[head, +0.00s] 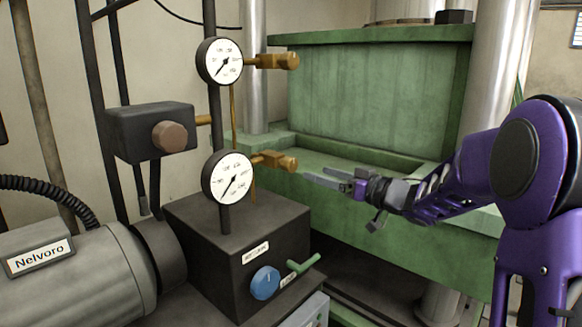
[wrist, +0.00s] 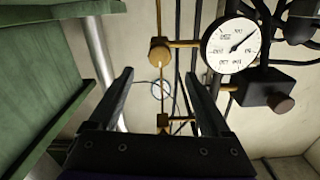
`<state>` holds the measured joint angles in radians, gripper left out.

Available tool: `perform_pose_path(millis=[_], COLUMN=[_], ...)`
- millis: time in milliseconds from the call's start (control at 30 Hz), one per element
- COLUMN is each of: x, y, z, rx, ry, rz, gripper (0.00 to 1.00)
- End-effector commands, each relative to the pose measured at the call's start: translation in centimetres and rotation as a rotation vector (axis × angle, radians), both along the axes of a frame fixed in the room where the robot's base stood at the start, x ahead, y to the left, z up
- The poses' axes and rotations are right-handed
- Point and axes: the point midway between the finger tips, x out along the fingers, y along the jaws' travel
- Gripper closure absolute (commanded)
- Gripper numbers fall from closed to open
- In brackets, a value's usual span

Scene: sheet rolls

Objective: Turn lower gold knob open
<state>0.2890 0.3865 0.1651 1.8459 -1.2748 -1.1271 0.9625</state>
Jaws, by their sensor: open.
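The lower gold knob (head: 275,161) sticks out to the right of the lower round gauge (head: 228,178) in the head view. My gripper (head: 317,177) is just to its right and slightly lower, apart from it, with its fingers pointing left. In the wrist view the two fingers of my gripper (wrist: 159,74) are spread with nothing between them. The wrist picture looks turned over, and the lower gold knob (wrist: 160,50) appears just above the gap between the fingertips, beside the gauge (wrist: 231,45). The knob's turn angle is hard to read.
An upper gold knob (head: 282,61) and upper gauge (head: 219,61) are above. A box with a brown knob (head: 169,136) is at left. A dark block with a blue dial (head: 265,283) and green lever (head: 303,265) stands below. A green press (head: 380,95) rises behind.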

Motion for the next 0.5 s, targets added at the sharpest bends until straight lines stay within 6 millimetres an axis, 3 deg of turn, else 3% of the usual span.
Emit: perform_pose_path(millis=[200,500], x=[3.0,5.8], y=[4.0,7.5], z=[-0.1,0.0], rx=[0.002,-0.001], ry=[0.000,-0.001], rz=[0.002,0.000], gripper=[0.18,0.18])
